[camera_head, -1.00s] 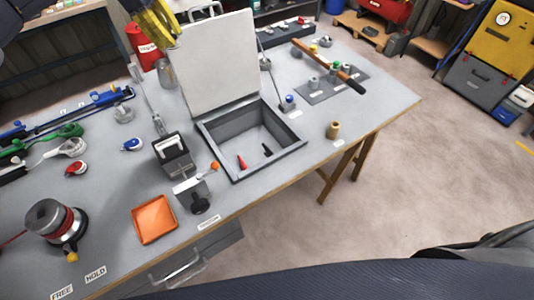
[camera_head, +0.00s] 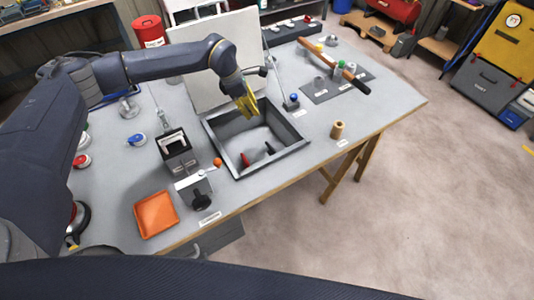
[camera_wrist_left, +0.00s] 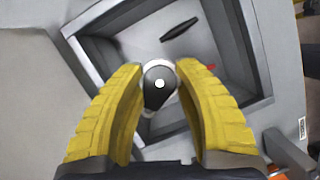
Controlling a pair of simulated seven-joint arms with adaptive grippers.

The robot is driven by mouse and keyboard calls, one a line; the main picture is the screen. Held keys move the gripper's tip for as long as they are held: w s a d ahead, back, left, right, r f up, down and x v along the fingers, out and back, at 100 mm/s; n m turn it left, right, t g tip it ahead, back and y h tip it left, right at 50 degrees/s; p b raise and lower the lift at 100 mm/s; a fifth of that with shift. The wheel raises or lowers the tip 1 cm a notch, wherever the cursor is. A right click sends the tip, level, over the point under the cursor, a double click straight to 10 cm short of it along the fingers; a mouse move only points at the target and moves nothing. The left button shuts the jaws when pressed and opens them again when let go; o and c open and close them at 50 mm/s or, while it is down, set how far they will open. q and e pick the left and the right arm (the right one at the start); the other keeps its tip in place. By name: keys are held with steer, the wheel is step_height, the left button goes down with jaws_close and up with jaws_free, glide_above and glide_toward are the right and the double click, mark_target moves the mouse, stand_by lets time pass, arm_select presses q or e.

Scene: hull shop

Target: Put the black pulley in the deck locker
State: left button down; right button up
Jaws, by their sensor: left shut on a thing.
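The deck locker (camera_head: 272,161) is a grey square bin sunk in the bench, its pale lid (camera_head: 195,75) standing open behind it. My left gripper (camera_head: 247,106) has yellow fingers and hangs over the locker's back part, by the lid. In the left wrist view my left gripper (camera_wrist_left: 162,70) is shut on the black pulley (camera_wrist_left: 157,92), a dark rounded piece with a white centre dot. The locker's wall (camera_wrist_left: 97,55) shows below it. The pulley is not clear in the head view. My right gripper is not in view.
Inside the locker lie a red piece (camera_head: 244,160) and a black piece (camera_head: 269,148). A tan spool (camera_head: 337,130) and a hammer-like tool (camera_head: 333,64) lie to the right.

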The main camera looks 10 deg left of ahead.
mark_target(257, 149)
arm_select(q)
steer(key=shift+s+d+f, duration=0.15)
steer(key=shift+f, duration=0.25)
step_height(257, 149, down, 20)
steer(key=shift+d+f, duration=0.1)
stand_by(0.4)
steer(key=c, duration=1)
jaws_free()
steer(key=shift+o, duration=0.2)
steer(key=v, duration=1.2)
